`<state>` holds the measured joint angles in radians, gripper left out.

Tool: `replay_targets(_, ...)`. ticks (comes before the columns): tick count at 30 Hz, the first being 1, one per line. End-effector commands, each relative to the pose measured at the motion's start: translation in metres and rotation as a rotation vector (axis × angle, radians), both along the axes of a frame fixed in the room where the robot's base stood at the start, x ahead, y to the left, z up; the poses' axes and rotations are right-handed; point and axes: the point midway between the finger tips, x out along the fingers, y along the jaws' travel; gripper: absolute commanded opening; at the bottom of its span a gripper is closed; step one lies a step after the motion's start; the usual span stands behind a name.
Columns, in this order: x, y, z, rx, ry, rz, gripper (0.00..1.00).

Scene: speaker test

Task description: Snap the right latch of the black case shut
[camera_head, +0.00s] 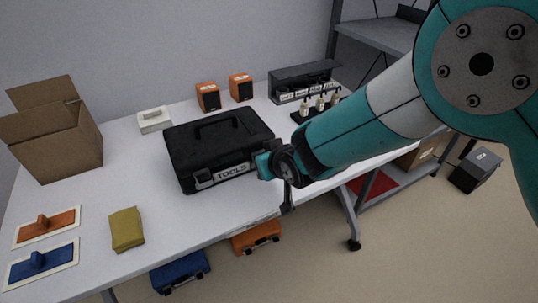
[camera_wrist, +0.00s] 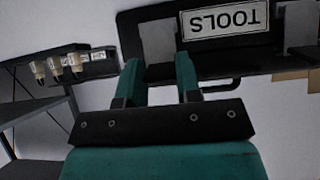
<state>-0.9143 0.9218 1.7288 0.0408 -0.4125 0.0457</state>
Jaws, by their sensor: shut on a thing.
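The black case (camera_head: 215,145) lies on the white table with its lid down and its "TOOLS" label facing the front. The label shows upside down in the wrist view (camera_wrist: 224,19). My gripper (camera_head: 265,166) is at the right end of the case's front; in the wrist view its teal fingers (camera_wrist: 157,65) stand apart around the grey right latch (camera_wrist: 157,38). It is shut on that latch. My gripper hides the right latch in the head view. The left latch (camera_head: 203,179) is grey; it also shows in the wrist view (camera_wrist: 301,36). I cannot tell whether either latch is fastened.
An open cardboard box (camera_head: 55,140) and a white box (camera_head: 154,119) stand left of the case. Orange speakers (camera_head: 208,97) stand behind it, small bottles (camera_head: 320,103) behind right. A yellow cloth (camera_head: 126,229) lies at the front left. The table (camera_head: 185,215) is clear in front of the case.

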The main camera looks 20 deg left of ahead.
Motion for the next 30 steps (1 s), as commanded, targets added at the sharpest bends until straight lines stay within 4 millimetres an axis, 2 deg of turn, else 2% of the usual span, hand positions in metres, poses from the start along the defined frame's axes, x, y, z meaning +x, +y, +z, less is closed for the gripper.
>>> replay_targets(3, 0.0024, 0.0024, 0.0046, -0.028, 0.025, -0.001, 0.08)
replay_targets(21, 0.0037, 0.0038, 0.0033, -0.062, 0.053, -0.001, 0.08)
replay_targets(22, 0.0035, 0.0039, 0.0033, -0.062, 0.053, -0.001, 0.34)
replay_targets(25, 0.0035, 0.0039, 0.0033, -0.062, 0.053, -0.001, 0.57)
replay_targets(30, 0.0035, 0.0038, 0.0032, -0.062, 0.053, -0.001, 0.57)
